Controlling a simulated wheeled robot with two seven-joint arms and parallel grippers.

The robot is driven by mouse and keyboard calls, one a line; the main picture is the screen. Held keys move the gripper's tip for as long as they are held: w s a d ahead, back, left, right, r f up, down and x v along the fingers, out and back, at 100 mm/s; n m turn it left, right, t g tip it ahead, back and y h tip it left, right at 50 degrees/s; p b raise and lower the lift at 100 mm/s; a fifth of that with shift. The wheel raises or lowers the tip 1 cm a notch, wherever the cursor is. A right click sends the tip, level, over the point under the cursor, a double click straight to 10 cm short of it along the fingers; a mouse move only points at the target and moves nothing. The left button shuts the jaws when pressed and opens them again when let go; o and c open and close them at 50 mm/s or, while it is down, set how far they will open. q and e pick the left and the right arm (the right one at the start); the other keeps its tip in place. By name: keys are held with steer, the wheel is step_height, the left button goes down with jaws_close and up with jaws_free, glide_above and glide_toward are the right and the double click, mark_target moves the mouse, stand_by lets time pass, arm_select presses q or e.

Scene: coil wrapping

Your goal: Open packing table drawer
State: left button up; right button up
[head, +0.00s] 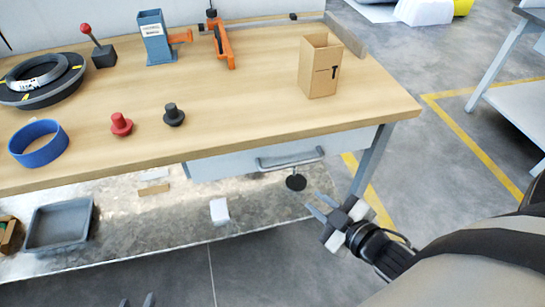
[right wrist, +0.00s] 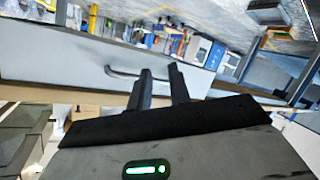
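The packing table (head: 230,110) has a pale grey drawer (head: 225,166) under its wooden top. The drawer looks shut, its front under the table edge. Its grey bar handle (head: 291,164) also shows in the right wrist view (right wrist: 122,73), where the drawer front (right wrist: 55,60) fills the left side. My right gripper (head: 314,204) is open and empty, below and a little right of the handle, apart from it in the head view. In the right wrist view its fingers (right wrist: 160,75) are parted near the handle's end. My left gripper (head: 137,300) shows only parted fingertips at the bottom edge.
A cardboard box (head: 320,68), red knob (head: 121,125), black knob (head: 174,115), blue ring (head: 38,144) and coils (head: 40,82) are on the tabletop. A lower shelf holds a grey bin (head: 60,225). A table leg (head: 371,160) stands right of the drawer. Floor right of it is clear.

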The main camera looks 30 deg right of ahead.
mark_target(294, 162)
steer(key=s+d+r+n+y+b, duration=0.2)
steer(key=d+r+n+y, duration=0.45)
steer(key=n, duration=0.85)
steer(key=shift+y, duration=0.25)
steer(key=x, duration=0.5)
steer(key=f+x, duration=0.1)
steer(key=x, duration=0.3)
steer(key=f+x, duration=0.1)
steer(key=x, duration=0.4)
steer(key=shift+w+d+f, duration=0.15)
steer(key=shift+w, duration=0.15)
jaws_close()
